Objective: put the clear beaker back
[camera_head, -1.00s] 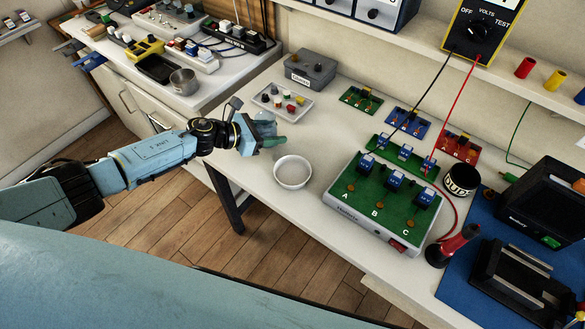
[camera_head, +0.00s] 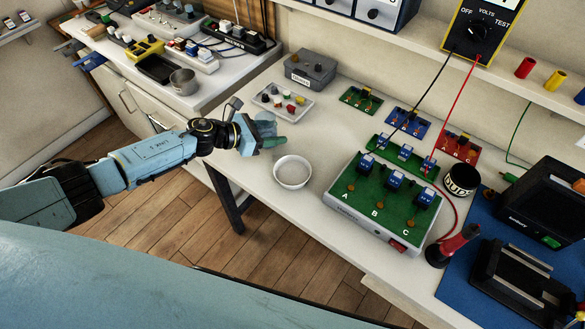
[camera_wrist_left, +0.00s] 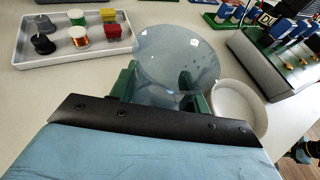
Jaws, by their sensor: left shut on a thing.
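The clear beaker (camera_wrist_left: 176,58) is between the green fingers of my left gripper (camera_wrist_left: 160,85) in the left wrist view, its round rim facing the camera. In the head view my left gripper (camera_head: 270,143) is over the left end of the white bench, and the beaker (camera_head: 264,126) shows faintly at the fingers. The gripper is shut on it. Whether the beaker's base touches the bench cannot be told. My right gripper is not in view.
A white round dish (camera_head: 292,172) stands just right of my left gripper. A parts tray (camera_head: 282,102) lies behind it, with a grey box (camera_head: 310,69) farther back. A green circuit board unit (camera_head: 380,203) stands to the right. A side counter holds a metal cup (camera_head: 184,81).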

